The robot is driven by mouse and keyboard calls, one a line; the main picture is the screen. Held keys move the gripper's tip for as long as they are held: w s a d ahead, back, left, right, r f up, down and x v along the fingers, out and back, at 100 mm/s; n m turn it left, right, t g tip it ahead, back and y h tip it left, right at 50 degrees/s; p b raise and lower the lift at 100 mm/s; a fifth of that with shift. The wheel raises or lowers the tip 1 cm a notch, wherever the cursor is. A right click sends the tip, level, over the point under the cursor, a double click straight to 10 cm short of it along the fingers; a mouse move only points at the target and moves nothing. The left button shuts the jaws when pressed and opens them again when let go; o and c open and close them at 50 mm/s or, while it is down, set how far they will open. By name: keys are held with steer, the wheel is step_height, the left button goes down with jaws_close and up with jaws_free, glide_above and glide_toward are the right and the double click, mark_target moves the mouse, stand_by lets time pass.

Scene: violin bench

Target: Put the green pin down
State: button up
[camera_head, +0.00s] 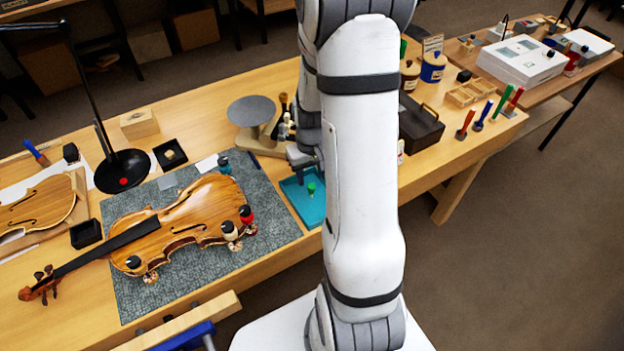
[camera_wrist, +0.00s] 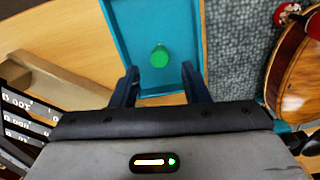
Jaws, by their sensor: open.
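The green pin (camera_wrist: 160,56) stands in the teal tray (camera_wrist: 127,22), with only its round green top showing in the wrist view. In the head view the green pin (camera_head: 311,188) shows in the teal tray (camera_head: 315,209), beside my arm. My gripper (camera_wrist: 160,78) is open, with its two dark fingers spread wide apart at the tray's near end. The pin lies beyond and between the fingertips and appears clear of both. In the head view my arm hides part of the tray and most of my gripper.
A violin (camera_head: 190,215) with small clamps lies on the grey mat (camera_head: 268,230), left of the tray. A round-topped stand (camera_head: 252,111) is behind the tray. A black box (camera_head: 420,124) and coloured upright tools (camera_head: 481,115) are to the right.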

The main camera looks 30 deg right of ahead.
mark_target(311, 185)
step_height(311, 185, up, 9)
steer(key=s+a+r+n+t, duration=0.1)
steer(key=s+a+r+t, duration=0.2)
steer(key=s+a+r, duration=0.8)
steer(key=shift+s+a+r, duration=0.35)
steer(key=shift+s+a, duration=0.1)
steer(key=shift+s, duration=0.55)
stand_by(0.3)
